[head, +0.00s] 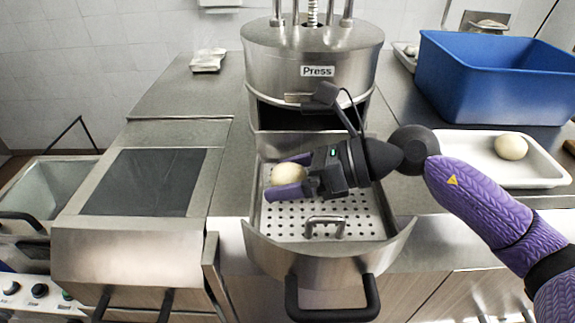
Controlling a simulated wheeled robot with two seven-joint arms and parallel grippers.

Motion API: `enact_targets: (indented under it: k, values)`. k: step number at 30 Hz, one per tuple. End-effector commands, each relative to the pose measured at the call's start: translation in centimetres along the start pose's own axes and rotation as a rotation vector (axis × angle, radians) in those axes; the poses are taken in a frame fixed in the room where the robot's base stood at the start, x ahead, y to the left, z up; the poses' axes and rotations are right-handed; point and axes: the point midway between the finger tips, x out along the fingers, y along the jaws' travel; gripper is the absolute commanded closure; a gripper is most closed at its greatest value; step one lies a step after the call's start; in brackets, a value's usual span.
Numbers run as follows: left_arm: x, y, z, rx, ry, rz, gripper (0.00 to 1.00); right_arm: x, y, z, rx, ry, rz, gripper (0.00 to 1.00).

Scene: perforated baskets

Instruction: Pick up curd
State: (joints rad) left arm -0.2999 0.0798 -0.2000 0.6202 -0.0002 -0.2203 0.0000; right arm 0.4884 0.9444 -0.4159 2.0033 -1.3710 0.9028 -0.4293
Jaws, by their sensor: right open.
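A round cream-coloured curd (289,175) is at the left part of the perforated basket (345,222), which sits in the pulled-out metal drawer under the press. My right gripper (287,176) reaches in from the right, its two purple fingers on the far and near sides of the curd. The fingers are open around it; whether they touch it I cannot tell. A second, similar curd (511,147) lies on a white tray (470,170) at the right. My left gripper is not in the head view.
The steel press (312,60), labelled "Press", stands behind the drawer. A blue bin (490,85) stands at the back right. The drawer has a black front handle (333,312) and the basket a small metal handle (325,222). A counter with a dark panel (143,182) lies left.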

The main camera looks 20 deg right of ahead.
Motion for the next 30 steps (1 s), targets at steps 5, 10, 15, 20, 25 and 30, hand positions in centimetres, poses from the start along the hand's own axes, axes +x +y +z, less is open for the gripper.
enact_targets:
  k: [5,10,15,20,25,30]
  values:
    - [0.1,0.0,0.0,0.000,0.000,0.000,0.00,0.0,-0.1,-0.1,0.000,0.001,-0.001,0.02]
    - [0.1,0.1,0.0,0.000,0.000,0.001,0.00,0.0,-0.1,-0.1,0.001,0.001,-0.001,0.38]
    - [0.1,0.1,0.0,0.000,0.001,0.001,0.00,0.0,-0.1,-0.1,0.001,0.001,0.000,0.74]
    - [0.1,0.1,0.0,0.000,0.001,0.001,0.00,0.0,-0.1,-0.1,0.001,0.000,-0.001,0.79]
    - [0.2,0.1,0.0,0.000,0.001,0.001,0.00,-0.3,0.1,0.6,-0.003,-0.001,-0.001,0.79]
    - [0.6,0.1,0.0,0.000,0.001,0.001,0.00,-1.7,0.9,4.1,-0.010,-0.004,-0.003,0.79]
